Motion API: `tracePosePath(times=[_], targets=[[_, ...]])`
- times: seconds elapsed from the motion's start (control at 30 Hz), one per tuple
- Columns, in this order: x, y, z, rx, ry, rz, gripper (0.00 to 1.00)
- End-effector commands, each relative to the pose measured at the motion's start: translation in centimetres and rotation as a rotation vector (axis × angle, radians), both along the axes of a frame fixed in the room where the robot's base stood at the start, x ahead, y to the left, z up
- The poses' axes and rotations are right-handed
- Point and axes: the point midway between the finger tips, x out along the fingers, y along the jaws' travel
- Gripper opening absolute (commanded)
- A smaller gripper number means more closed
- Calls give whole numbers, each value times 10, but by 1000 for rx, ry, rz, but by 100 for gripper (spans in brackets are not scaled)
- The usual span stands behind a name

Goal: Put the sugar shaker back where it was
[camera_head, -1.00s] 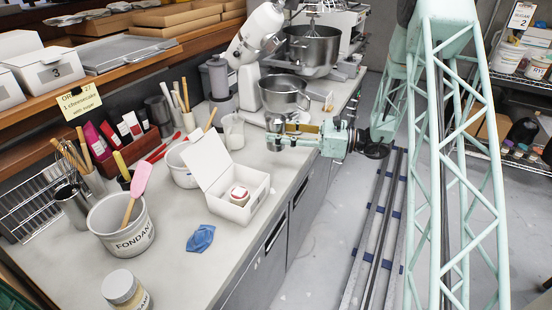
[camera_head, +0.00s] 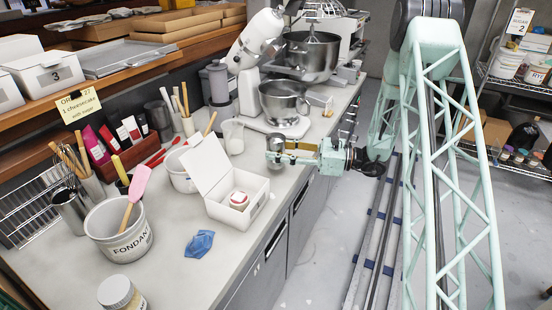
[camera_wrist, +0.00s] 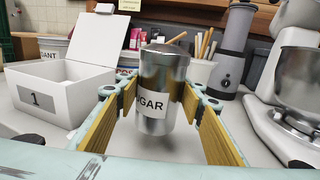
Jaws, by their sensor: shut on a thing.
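The sugar shaker (camera_wrist: 163,85) is a shiny metal cylinder with a white label reading "GAR". It stands upright between the two yellow-padded fingers of my gripper (camera_wrist: 160,112) in the wrist view. In the head view my gripper (camera_head: 292,152) is shut on the shaker (camera_head: 275,145) near the counter's front edge, right of the open white cake box (camera_head: 247,212). Whether the shaker's base touches the counter is hard to tell.
The mixer bowl (camera_head: 284,98) stands behind my gripper, and a clear jug (camera_head: 233,137) stands to its left. A blue cloth (camera_head: 199,245) and the fondant tub (camera_head: 120,232) are nearer. The counter (camera_head: 178,275) has free room at the front.

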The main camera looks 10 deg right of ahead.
Motion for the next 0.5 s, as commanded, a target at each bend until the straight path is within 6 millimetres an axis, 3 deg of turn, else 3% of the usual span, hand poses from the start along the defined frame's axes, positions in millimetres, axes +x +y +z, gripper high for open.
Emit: tracePosePath(times=[0.23, 0.5], targets=[[0, 0, -25, 0, 1, 0, 22], [0, 0, -31, 0, 0, 0, 22]])
